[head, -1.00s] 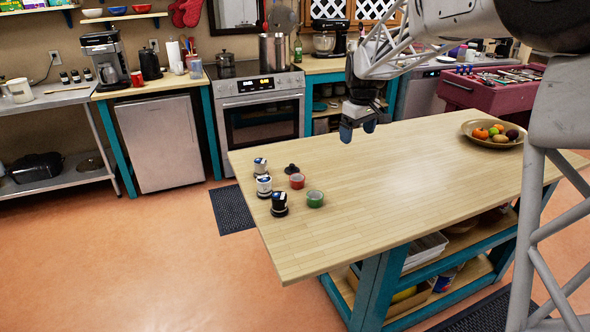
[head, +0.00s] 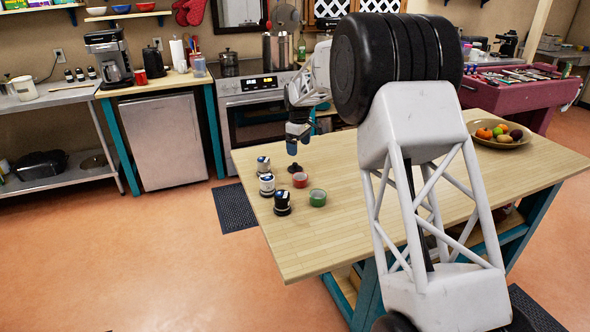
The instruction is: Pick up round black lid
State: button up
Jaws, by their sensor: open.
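The round black lid (head: 294,168) lies on the wooden table near its back left edge, with a small knob on top. My gripper (head: 292,149) hangs over the table just above the lid, apart from it as far as I can tell. Its blue fingertips point down. It is open, and nothing shows between the fingers. A red container (head: 300,180) stands just in front of the lid, and a green one (head: 318,198) stands farther to the front right.
Several dark-and-white jars, one of them at the front (head: 282,204), stand left of the lid. A fruit bowl (head: 494,141) sits at the table's far right. My arm hides the table's middle. The table's front left (head: 300,245) is clear.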

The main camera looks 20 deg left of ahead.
aim_at(295, 163)
jog(key=shift+w+a+f, duration=0.1)
jog(key=shift+a+f, duration=0.45)
jog(key=shift+a, duration=0.25)
jog(key=shift+f, duration=0.1)
jog(key=shift+f, duration=1.2)
jog(key=shift+f, duration=0.1)
jog(key=shift+f, duration=2.5)
jog(key=shift+c, duration=0.4)
jog(key=c, duration=0.9)
